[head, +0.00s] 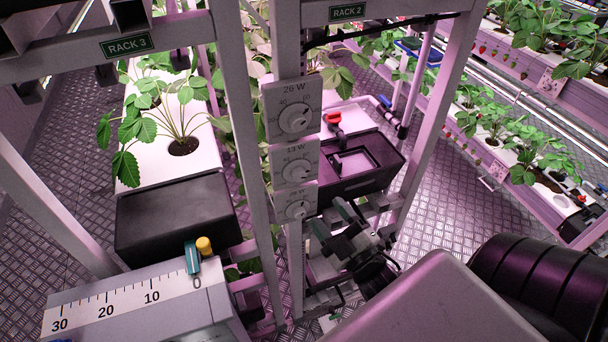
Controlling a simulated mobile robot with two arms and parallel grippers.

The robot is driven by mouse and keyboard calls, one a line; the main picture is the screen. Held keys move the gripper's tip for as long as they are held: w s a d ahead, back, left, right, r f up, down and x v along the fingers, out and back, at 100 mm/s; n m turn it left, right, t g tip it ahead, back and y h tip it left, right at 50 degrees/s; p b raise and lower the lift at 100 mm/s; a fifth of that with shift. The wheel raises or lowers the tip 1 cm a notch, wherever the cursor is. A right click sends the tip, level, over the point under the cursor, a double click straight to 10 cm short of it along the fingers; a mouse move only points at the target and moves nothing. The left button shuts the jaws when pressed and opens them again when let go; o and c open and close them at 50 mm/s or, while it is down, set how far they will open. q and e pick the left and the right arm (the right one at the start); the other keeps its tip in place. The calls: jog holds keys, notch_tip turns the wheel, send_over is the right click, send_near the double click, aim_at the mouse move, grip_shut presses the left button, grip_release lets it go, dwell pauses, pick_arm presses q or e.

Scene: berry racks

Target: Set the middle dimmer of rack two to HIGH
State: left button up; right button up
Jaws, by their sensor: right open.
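The RACK 2 sign (347,12) hangs on the top bar. Below it, three dimmer plates are stacked on the rack's upright post. The middle dimmer (296,164) reads 13 W and has a round white knob; its scale is too small to read. The top dimmer (293,109) reads 26 W. The bottom dimmer (296,203) is partly readable. My right gripper (331,222) is open and empty, low and to the right of the bottom dimmer, apart from the middle knob. My left gripper is not in view.
A dark bin (365,183) with a red-handled valve (334,118) behind it stands right of the dimmers. The RACK 3 sign (126,46), a planter with strawberry plants (184,147) and a scale box (133,305) lie to the left. Steel posts flank the dimmers.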

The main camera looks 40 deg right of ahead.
aim_at(301, 178)
jog(key=p+x, duration=0.3)
jog(key=x, duration=0.5)
jog(key=shift+w+r, duration=0.15)
jog(key=shift+w, duration=0.45)
jog(key=shift+c, duration=0.3)
